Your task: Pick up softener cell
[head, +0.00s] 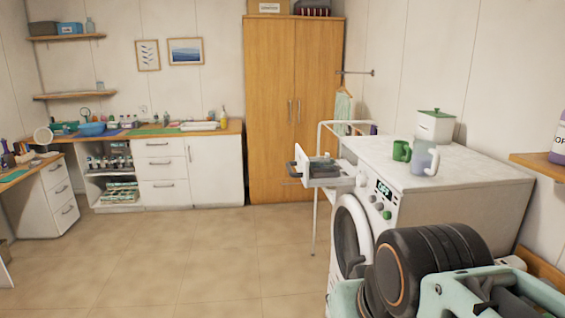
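A white washing machine (450,190) stands at the right. Its detergent drawer (322,182) is pulled out to the left at the top of its front. A small grey part (320,160) shows in the drawer; I cannot tell whether it is the softener cell. My arm fills the bottom right with a large dark joint and pale teal links. It covers the lower right of the machine. I cannot make out the fingers of my gripper.
On the machine stand a green mug (401,151), a translucent jug (424,158) and a white canister with a green lid (435,126). A white-framed rack (319,205) stands behind the drawer. A purple-labelled bottle (558,140) is on the right shelf. The floor (190,250) at left is clear.

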